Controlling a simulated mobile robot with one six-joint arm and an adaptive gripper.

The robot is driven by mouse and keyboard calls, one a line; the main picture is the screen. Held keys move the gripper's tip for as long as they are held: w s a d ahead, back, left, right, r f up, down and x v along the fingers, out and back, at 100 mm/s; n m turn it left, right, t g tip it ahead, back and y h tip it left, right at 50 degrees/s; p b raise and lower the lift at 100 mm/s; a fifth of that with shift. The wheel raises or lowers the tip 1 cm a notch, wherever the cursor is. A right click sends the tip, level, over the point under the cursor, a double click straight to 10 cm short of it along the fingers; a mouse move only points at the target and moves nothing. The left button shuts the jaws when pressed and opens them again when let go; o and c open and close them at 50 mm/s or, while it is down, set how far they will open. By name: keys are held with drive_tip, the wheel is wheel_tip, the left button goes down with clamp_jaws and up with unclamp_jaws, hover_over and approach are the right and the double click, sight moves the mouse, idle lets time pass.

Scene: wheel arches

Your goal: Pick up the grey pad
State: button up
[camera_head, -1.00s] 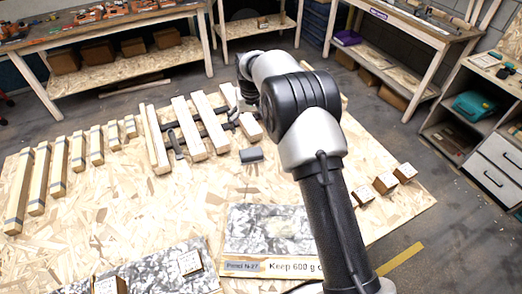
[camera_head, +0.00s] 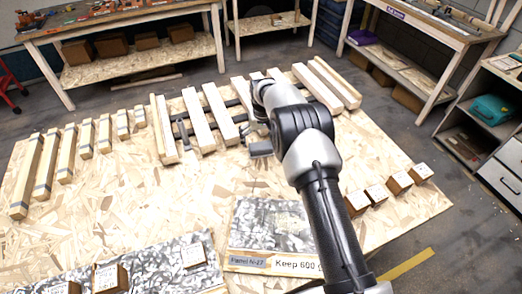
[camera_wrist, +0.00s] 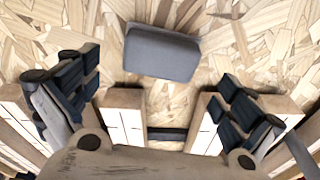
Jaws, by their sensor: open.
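The grey pad (camera_head: 260,148) lies on the chipboard sheet just in front of the pale wooden beams. In the wrist view the pad (camera_wrist: 162,52) is a dark grey block with rounded edges, near the top middle and fully visible. My gripper (camera_wrist: 158,82) is open and empty, with its two black-padded fingers spread left and right. The pad sits in the picture above the gap between the fingers, with no finger seen touching it. In the head view my arm hides most of the gripper, which is beside the pad at its far side.
Pale beams (camera_head: 198,120) lie over dark bars behind the pad, and some show beneath my fingers in the wrist view. Strapped beams (camera_head: 48,165) lie at left. Small boxes (camera_head: 398,184) stand at right. A marbled panel (camera_head: 270,222) lies in front; bare chipboard lies between.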

sight(261, 145)
drive_tip(key=f, duration=0.1)
drive_tip(key=f+b, duration=0.1)
drive_tip(key=f, duration=0.2)
drive_tip(key=shift+w+f+b, duration=0.25)
drive_tip(key=shift+f+b, duration=0.05)
drive_tip(key=shift+r, duration=0.1)
drive_tip(key=shift+c, duration=0.6)
drive_tip(key=c, duration=1)
wheel_tip(261, 145, up, 20)
drive_tip(key=p, duration=0.5)
